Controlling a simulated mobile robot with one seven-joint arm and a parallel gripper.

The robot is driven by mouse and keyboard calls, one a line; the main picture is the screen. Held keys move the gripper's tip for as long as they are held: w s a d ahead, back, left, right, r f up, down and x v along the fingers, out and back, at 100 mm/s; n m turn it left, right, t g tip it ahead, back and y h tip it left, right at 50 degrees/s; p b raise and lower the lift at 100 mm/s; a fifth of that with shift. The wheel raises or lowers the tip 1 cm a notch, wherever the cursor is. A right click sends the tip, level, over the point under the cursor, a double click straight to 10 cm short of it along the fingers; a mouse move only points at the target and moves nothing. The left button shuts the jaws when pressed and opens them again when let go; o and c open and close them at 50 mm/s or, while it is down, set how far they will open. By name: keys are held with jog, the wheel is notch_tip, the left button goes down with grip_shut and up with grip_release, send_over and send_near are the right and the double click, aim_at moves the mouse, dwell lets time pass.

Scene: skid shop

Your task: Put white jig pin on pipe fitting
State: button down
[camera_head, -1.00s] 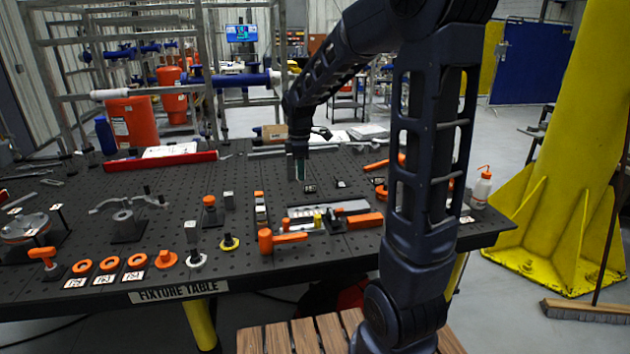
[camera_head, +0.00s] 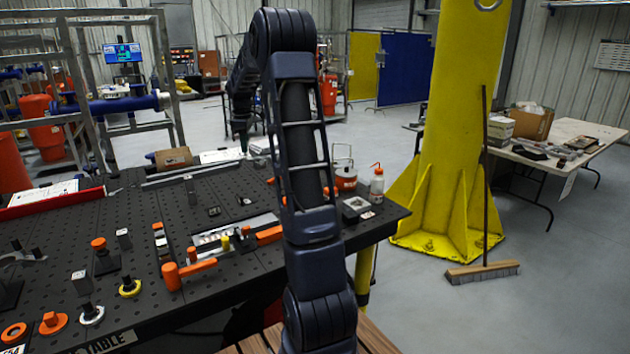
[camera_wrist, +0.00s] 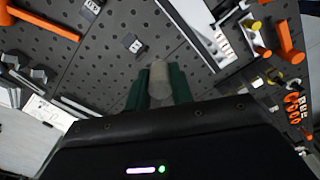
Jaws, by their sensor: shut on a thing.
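My gripper (camera_wrist: 157,88) has green fingers and is shut on a pale grey, round-ended piece (camera_wrist: 159,75). I cannot tell for sure whether this is the white jig pin. In the head view my gripper (camera_head: 243,143) is small and high over the back of the fixture table, and the piece is not clear there. A black-topped pin with a white collar (camera_head: 92,316) stands at the table's front left. A yellow-collared pin (camera_head: 129,287) stands beyond it. I cannot pick out the pipe fitting with certainty.
The black perforated fixture table (camera_head: 190,212) carries orange clamps (camera_head: 186,272), a metal fixture (camera_head: 235,232) and small labelled blocks. A squeeze bottle (camera_head: 376,186) stands at its right end. A yellow column (camera_head: 455,130) and a broom (camera_head: 484,270) stand right of the table.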

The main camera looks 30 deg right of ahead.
jog(key=w+d+m, duration=0.2)
jog(key=d, duration=1.5)
jog(key=w+d+m, duration=0.2)
jog(key=d+m, duration=0.1)
jog(key=d, duration=1.4)
notch_tip(320, 180, down, 19)
jog(key=shift+f, duration=0.1)
jog(key=c, duration=1.2)
grip_release()
jog(key=shift+c, duration=0.2)
jog(key=shift+o, duration=0.2)
